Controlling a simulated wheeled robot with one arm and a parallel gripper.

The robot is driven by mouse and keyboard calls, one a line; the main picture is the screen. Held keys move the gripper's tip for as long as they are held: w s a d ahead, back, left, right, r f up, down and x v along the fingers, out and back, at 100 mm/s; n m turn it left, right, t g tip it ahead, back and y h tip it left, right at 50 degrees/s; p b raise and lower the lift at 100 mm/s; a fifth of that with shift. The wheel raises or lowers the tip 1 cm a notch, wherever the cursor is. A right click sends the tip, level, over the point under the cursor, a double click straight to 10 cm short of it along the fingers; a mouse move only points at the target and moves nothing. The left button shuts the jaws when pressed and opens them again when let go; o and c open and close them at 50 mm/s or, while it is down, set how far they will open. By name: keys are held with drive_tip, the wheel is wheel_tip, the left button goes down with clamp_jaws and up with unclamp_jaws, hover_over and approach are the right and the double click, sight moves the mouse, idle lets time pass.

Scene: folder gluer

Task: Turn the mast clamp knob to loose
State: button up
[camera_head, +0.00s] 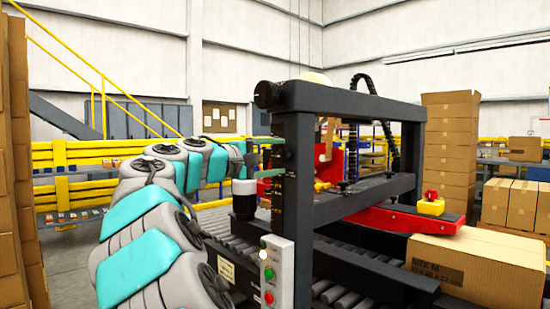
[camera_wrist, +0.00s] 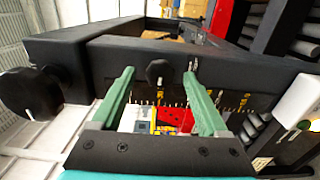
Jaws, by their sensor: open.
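In the wrist view, a small black knob (camera_wrist: 160,72) on the face of a dark frame member (camera_wrist: 106,58) appears between the two green fingers of my gripper (camera_wrist: 160,75); I take it as the mast clamp knob. The fingers are open, one on each side, with visible gaps to the knob. Whether they reach past its face I cannot tell. In the head view, my gripper (camera_head: 271,156) is at the left side of the machine's dark upright post (camera_head: 298,180), pointing toward it. The small knob cannot be made out there.
A larger black round knob (camera_wrist: 30,93) projects at the frame's corner; it also shows in the head view (camera_head: 267,95). A button panel (camera_head: 277,270) is low on the post. A carton (camera_head: 480,262) sits on the machine at right. Yellow railings (camera_head: 80,160) stand behind.

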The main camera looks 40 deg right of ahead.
drive_tip(key=shift+a, duration=0.15)
drive_tip(key=a, duration=0.7)
drive_tip(key=shift+s+a+b, duration=0.25)
drive_tip(key=shift+s+b, duration=0.05)
drive_tip(key=shift+b, duration=0.1)
drive_tip(key=shift+f, duration=0.1)
drive_tip(key=s+a+f+y, duration=0.2)
drive_tip(key=s+f+y, duration=0.15)
drive_tip(key=f, duration=0.55)
drive_tip(key=s+a+f+g+y, duration=0.1)
drive_tip(key=s+a+f+y, duration=0.2)
drive_tip(key=f, duration=0.6)
drive_tip(key=s+a+f+y, duration=0.2)
drive_tip(key=s+f, duration=0.3)
drive_tip(key=f, duration=0.5)
drive_tip(key=s+a+f+g+y, duration=0.1)
drive_tip(key=s+a+f+y, duration=0.3)
drive_tip(key=s+a+f, duration=0.4)
drive_tip(key=s+a+f+m+g+y, duration=0.1)
drive_tip(key=s+a+f+y, duration=0.4)
drive_tip(key=s, duration=0.9)
drive_tip(key=a+f, duration=0.3)
drive_tip(key=f, duration=0.2)
drive_tip(key=shift+a+f, duration=0.2)
drive_tip(key=shift+f, duration=0.15)
